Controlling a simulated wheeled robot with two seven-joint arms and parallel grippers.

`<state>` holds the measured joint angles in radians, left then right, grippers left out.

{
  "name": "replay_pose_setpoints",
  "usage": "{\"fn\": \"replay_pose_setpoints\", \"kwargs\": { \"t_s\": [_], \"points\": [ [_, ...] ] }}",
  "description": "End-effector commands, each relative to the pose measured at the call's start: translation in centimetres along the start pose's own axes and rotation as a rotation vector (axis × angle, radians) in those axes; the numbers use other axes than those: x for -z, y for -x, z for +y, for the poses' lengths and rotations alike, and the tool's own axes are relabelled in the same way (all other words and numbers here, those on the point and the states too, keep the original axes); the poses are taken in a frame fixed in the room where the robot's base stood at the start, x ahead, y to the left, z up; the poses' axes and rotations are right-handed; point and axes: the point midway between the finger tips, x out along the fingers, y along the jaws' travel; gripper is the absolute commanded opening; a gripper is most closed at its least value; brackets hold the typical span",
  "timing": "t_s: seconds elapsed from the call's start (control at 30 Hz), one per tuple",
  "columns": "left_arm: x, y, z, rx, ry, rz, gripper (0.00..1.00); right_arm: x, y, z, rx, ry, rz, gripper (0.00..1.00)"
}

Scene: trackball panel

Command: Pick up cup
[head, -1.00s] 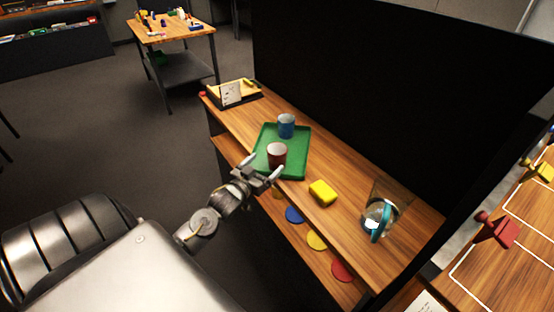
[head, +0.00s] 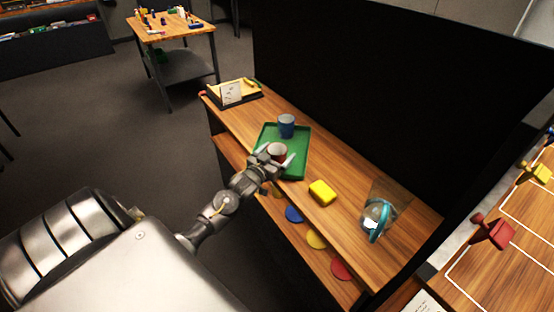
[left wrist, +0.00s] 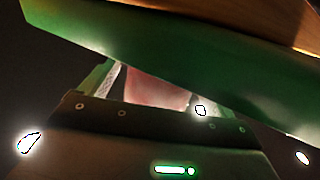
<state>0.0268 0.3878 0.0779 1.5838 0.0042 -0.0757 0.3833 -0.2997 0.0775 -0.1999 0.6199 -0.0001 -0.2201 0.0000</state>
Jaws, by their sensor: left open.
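A brown-red cup (head: 277,149) stands on the near side of a green tray (head: 298,168). A blue cup (head: 287,120) stands farther back on the same tray. My left gripper (head: 278,155) is open at the brown-red cup, with a finger on either side of it, and hides its lower part. In the left wrist view a pinkish surface, the cup (left wrist: 157,88), shows between the two fingers, and the tray's green edge (left wrist: 150,55) crosses in front. I cannot tell whether the fingers touch the cup. My right gripper is not in view.
The tray lies on a wooden shelf unit (head: 335,160) with a black back panel (head: 340,80). A yellow block (head: 322,192) and a clear pitcher with a teal part (head: 379,218) stand to the right. Coloured discs (head: 317,239) lie on the lower shelf.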

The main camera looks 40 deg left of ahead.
Motion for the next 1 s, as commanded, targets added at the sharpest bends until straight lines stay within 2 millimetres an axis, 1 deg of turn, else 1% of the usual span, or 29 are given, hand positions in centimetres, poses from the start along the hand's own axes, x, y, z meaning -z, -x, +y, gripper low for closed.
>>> {"fn": "replay_pose_setpoints", "kwargs": {
  "t_s": [0.03, 0.4, 0.43, 0.67, 0.77, 0.87, 0.97, 1.0],
  "points": [
    [0.0, 0.0, 0.0, 0.000, 0.000, 0.000, 0.89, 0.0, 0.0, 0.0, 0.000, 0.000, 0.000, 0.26],
    [0.0, 0.0, 0.0, 0.000, 0.000, 0.000, 0.41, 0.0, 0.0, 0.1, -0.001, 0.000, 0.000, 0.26],
    [0.1, 0.0, 0.0, 0.001, 0.000, 0.001, 0.38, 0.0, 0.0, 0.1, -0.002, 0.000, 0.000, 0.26],
    [0.1, 0.0, 0.0, 0.000, 0.000, 0.002, 0.38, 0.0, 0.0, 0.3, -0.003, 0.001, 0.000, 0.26],
    [0.6, 0.0, 0.0, 0.000, 0.000, 0.003, 0.38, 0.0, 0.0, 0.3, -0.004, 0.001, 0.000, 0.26],
    [1.5, 0.0, -0.1, 0.001, 0.000, 0.004, 0.38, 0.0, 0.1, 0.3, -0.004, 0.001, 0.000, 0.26],
    [3.2, 0.0, -0.1, 0.001, -0.002, 0.007, 0.38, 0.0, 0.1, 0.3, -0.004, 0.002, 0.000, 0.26],
    [3.8, 0.4, 0.1, 0.000, -0.001, 0.005, 0.38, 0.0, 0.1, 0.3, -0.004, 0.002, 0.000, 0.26]
  ]
}}
